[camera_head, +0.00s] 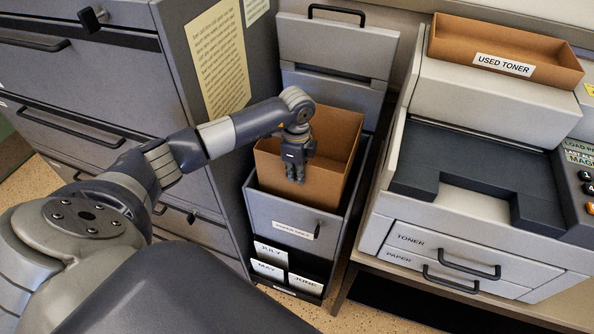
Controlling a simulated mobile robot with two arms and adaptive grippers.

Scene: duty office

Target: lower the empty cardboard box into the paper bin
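The open brown cardboard box (329,190) sits upright, at least partly down in the mouth of the grey paper bin (270,208). Its upper walls stand above the bin's rim, and its base is hidden. The bin is a tilted-out front with a small white label. My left gripper (295,178) points down at the near side of the box, its fingers overlapping the near wall in the picture. The fingers look close together, but whether they grip the wall cannot be made out. My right gripper is not in view.
A tall grey cabinet (205,95) stands close left of the bin. A printer (480,165) on a stand is close on the right, with a used toner tray (480,45) on top. Month cards (270,254) sit in a holder low on the bin's front.

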